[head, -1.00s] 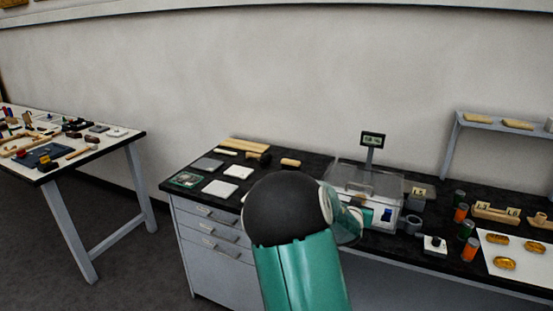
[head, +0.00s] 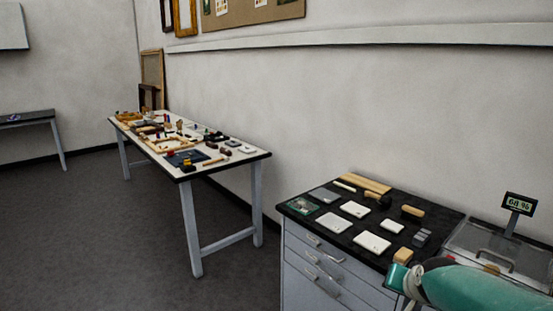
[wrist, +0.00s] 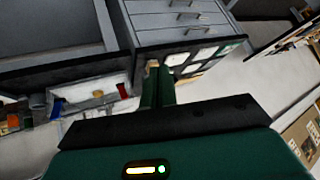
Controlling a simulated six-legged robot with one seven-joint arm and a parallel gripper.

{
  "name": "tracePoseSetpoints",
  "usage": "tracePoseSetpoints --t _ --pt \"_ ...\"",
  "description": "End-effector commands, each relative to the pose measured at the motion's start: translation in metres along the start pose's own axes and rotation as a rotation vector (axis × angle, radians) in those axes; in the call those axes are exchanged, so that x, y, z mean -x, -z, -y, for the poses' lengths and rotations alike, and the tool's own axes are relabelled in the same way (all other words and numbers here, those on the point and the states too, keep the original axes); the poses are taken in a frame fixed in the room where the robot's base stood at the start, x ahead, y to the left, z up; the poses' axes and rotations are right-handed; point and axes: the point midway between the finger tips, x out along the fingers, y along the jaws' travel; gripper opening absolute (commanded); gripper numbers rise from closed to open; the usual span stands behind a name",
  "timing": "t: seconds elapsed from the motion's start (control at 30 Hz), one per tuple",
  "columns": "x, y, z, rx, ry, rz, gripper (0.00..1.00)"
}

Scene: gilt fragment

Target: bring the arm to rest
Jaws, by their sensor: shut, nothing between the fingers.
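My gripper (wrist: 158,72) shows in the wrist view as two dark green fingers side by side, shut with nothing between them. Beyond the fingertips are the black top and drawers of the bench, seen tilted. In the head view, part of my green arm (head: 475,287) crosses the lower right corner, in front of the bench and the clear-lidded box. My fingers cannot be made out in the head view.
A white-topped table (head: 240,158) with many small tools stands at left. The grey floor (head: 100,240) between is open.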

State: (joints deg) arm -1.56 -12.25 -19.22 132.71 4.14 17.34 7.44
Motion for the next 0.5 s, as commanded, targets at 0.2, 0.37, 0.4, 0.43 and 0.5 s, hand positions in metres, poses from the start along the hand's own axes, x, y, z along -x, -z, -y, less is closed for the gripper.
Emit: tracePoseSetpoints --t 0.2,0.37,0.4,0.43,0.5 --pt "0.076 -0.059 0.046 0.196 0.086 0.121 0.00" --pt "0.124 -0.106 0.058 0.352 0.095 0.194 0.00" --pt "0.134 -0.116 0.059 0.385 0.092 0.209 0.00" --pt "0.140 -0.123 0.059 0.407 0.089 0.219 0.00" --pt "0.150 -0.135 0.058 0.446 0.080 0.235 0.00"
